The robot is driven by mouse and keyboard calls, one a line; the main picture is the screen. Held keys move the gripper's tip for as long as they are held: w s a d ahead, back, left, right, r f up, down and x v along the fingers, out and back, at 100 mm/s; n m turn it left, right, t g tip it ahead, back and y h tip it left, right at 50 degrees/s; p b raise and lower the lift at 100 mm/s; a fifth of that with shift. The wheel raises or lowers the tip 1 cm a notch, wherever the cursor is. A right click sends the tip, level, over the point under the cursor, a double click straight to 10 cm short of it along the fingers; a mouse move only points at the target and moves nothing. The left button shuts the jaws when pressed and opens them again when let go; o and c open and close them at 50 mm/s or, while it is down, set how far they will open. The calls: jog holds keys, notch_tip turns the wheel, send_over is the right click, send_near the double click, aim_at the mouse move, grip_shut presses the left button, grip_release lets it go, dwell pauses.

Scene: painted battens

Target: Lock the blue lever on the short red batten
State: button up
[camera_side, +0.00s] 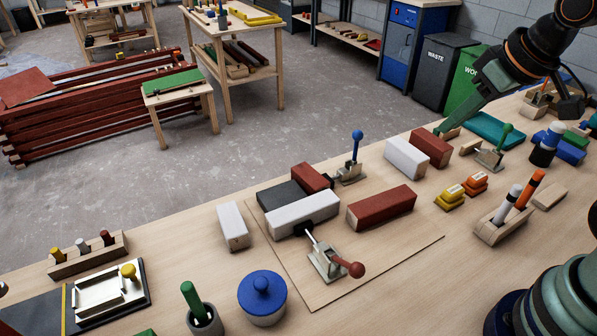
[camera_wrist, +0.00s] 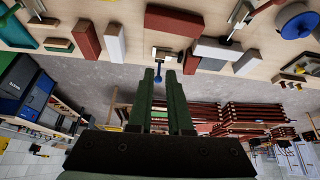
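The blue lever (camera_side: 357,140) stands upright on its metal clamp (camera_side: 350,172). It also shows in the wrist view (camera_wrist: 158,76), beyond my fingertips and between them. The short red batten (camera_side: 311,177) lies left of the clamp, next to a dark grey batten (camera_side: 281,195). In the wrist view the short red batten (camera_wrist: 191,62) is right of the clamp. Whether the clamp's dark tip touches it I cannot tell. My gripper (camera_side: 441,130) is to the right of the blue lever, apart from it. In the wrist view its green fingers (camera_wrist: 159,73) are parted with nothing between them.
A white batten (camera_side: 405,157) and a red batten (camera_side: 431,146) lie between my gripper and the blue lever. A red-lever clamp (camera_side: 328,262) stands in front of a white batten (camera_side: 302,213). A green-lever clamp (camera_side: 490,155) is at the right. A longer red batten (camera_side: 382,207) lies nearby.

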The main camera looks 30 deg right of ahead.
jog(key=w+a+r+n, duration=0.1)
jog(key=w+n, duration=0.2)
jog(key=w+a+r+n+g, duration=0.1)
jog(key=w+n, duration=0.2)
jog(key=w+a+r+n+g, duration=0.1)
jog(key=w+n, duration=0.2)
jog(key=shift+w+r, duration=0.1)
jog(key=shift+w, duration=0.2)
grip_shut()
jog(key=w+a+f+n+g, duration=0.3)
jog(key=w+a+f+n, duration=0.2)
jog(key=w+n, duration=0.5)
jog(key=shift+n, duration=0.4)
jog(key=shift+w, duration=0.1)
send_over(356, 149)
jog(key=a, duration=0.2)
notch_tip(356, 149, down, 11)
jog(key=shift+s+a+r, duration=0.15)
jog(key=shift+s+a, duration=0.05)
jog(key=shift+d, duration=0.1)
